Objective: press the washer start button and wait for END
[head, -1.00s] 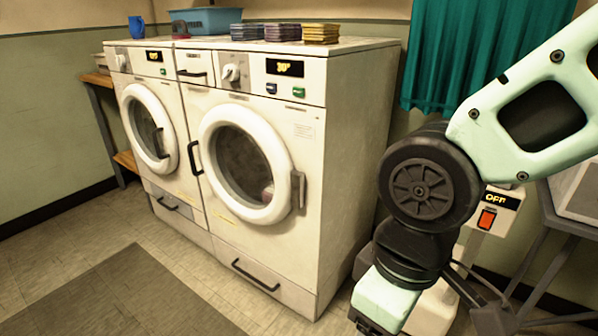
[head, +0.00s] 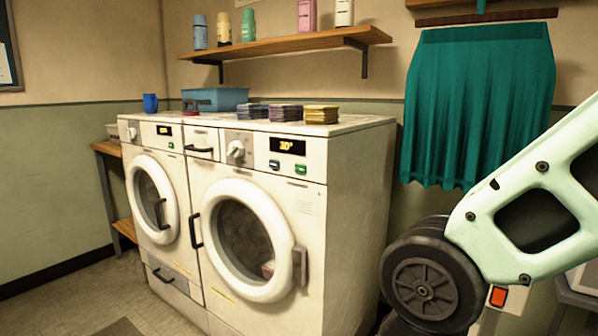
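Two white front-loading machines stand side by side in the head view. The right machine (head: 313,210) has a round door (head: 292,245), which looks shut, and a yellow display (head: 286,146) reading 30°. Below the display are a blue-grey button (head: 274,164) and a green button (head: 300,169). Something pinkish shows behind the door glass. The left machine (head: 139,133) has a small lit display (head: 164,130), too small to read surely, and a green button (head: 171,144). My arm is at the right edge, apart from both machines. My gripper is out of view.
Folded stacks (head: 321,114) and a blue basket (head: 215,99) sit on the machine tops. A shelf (head: 290,45) with bottles hangs above. A teal curtain (head: 478,105) hangs right. An orange-red switch (head: 498,297) shows by my arm. Floor shows at lower left.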

